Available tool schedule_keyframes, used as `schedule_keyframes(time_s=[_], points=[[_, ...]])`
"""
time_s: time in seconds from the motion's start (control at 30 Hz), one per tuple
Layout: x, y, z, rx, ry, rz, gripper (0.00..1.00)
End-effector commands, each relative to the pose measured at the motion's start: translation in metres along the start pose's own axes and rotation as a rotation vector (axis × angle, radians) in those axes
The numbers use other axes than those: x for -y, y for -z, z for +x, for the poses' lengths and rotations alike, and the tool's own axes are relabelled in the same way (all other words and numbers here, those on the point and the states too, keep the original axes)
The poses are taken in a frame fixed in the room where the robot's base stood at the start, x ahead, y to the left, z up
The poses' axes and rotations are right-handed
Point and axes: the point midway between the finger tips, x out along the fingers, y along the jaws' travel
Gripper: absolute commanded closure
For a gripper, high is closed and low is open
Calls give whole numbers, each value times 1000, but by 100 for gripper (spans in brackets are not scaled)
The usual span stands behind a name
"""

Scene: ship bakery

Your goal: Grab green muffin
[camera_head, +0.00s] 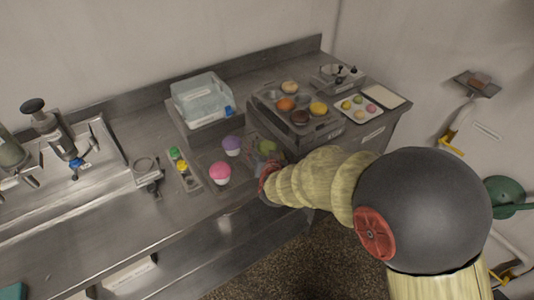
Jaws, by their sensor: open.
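A green muffin (268,147) sits on the steel counter, just left of the raised muffin tray unit. My gripper (258,148) is at the end of my arm, right by the green muffin, with its jaws open. The gripper and arm partly cover the muffin. I cannot tell whether the fingers touch it or are around it. A purple muffin (232,145) and a pink muffin (220,173) stand to its left on the counter.
A tray unit (325,133) with several muffins stands behind my arm. A plate of small coloured pieces (377,112) lies right of it. A clear lidded box (202,98) stands behind the purple muffin. A strip with green and yellow items (184,170) lies left. The front counter is mostly clear.

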Motion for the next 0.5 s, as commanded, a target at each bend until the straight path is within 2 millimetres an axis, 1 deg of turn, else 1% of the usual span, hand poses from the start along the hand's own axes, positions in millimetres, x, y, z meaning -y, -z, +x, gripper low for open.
schedule_keyframes(time_s=[0.03, 0.1, 0.33, 0.5], points=[[0, 0, 5, 0, 0, 1, 28], [0, 0, 8, 0, 1, 1, 28], [1, 1, 8, 0, 1, 1, 28], [1, 1, 8, 0, 1, 1, 37]])
